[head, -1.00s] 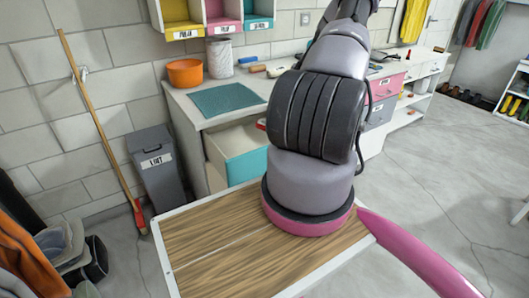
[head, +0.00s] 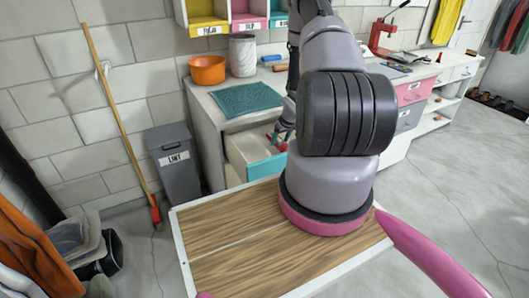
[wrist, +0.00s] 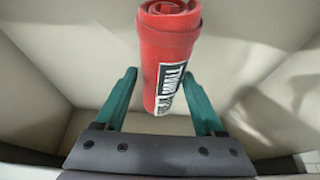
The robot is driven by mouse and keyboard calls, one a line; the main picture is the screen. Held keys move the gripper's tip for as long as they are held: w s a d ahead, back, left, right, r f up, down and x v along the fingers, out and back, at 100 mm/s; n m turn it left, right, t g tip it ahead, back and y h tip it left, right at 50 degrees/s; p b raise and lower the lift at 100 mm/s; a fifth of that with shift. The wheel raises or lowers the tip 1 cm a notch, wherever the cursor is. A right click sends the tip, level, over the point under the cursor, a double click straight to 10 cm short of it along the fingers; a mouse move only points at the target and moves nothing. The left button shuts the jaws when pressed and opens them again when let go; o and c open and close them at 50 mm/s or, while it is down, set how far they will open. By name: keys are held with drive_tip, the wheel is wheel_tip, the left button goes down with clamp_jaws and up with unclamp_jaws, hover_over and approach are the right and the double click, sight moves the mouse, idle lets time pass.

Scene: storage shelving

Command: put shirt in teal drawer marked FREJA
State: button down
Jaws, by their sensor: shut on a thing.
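The shirt is a red roll with a dark and white printed label, upright between the teal fingers in the wrist view (wrist: 176,50). My gripper (wrist: 163,103) is shut on it. In the head view, my gripper (head: 281,137) is over the open teal-fronted drawer (head: 266,168), with red showing at its fingers. No name can be read on the drawer front from here. The drawer's pale inner walls (wrist: 50,75) surround the shirt in the wrist view. I cannot tell whether the shirt touches the drawer floor.
The drawer sits under a white counter with a teal mat (head: 247,99), an orange bowl (head: 208,70) and a pale canister (head: 242,55). A grey bin (head: 175,165) and a broom (head: 118,110) stand to the left. Pink and grey drawers (head: 412,92) lie to the right.

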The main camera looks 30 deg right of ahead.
drive_tip(key=a, duration=0.8)
drive_tip(key=shift+s, duration=0.15)
drive_tip(key=shift+a+f, duration=0.15)
drive_tip(key=shift+a, duration=0.25)
drive_tip(key=shift+d+f, duration=0.1)
drive_tip(key=shift+f, duration=1.5)
unclamp_jaws()
drive_tip(key=v, duration=1.2)
